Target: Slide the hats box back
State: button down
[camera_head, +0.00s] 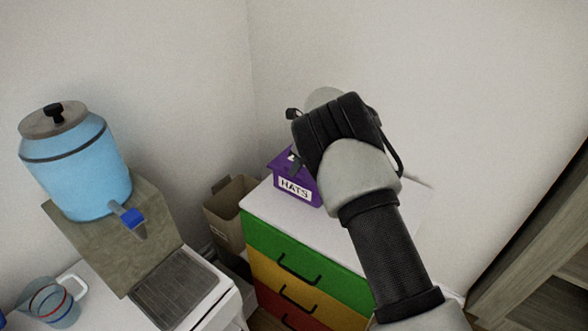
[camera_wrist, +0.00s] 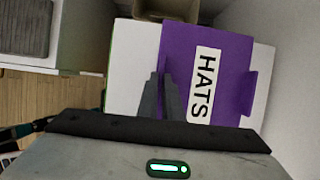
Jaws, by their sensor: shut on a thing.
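The hats box (camera_head: 293,188) is purple with a white HATS label and sits on the white top of a drawer chest (camera_head: 262,203), near the wall. The box also shows in the wrist view (camera_wrist: 235,70), with its label running sideways. My gripper (camera_head: 294,163) is at the box, with my wrist and arm covering its right part in the head view. In the wrist view, the fingers of my gripper (camera_wrist: 161,78) are close together at the box's left edge, shut on it. The exact contact is partly hidden.
The chest has green, yellow and red drawers with black handles. A brown bin (camera_head: 228,205) stands left of it. Further left are a blue drink dispenser (camera_head: 85,170), a drip tray (camera_head: 174,292) and a jug (camera_head: 52,303). Walls close in behind; a wooden shelf (camera_head: 535,240) stands right.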

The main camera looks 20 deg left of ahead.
jog(key=shift+w+d+p, duration=0.15)
jog(key=shift+w+d, duration=0.2)
jog(key=shift+w, duration=0.65)
jog(key=shift+w+d+p, duration=0.1)
jog(key=shift+w+d, duration=0.3)
jog(key=shift+w, duration=0.6)
jog(key=shift+w+d+p, duration=0.15)
jog(key=shift+w+d, duration=0.2)
jog(key=shift+w, duration=0.65)
jog(key=c, duration=1.8)
grip_release()
jog(key=shift+c, duration=0.2)
jog(key=shift+r, duration=0.1)
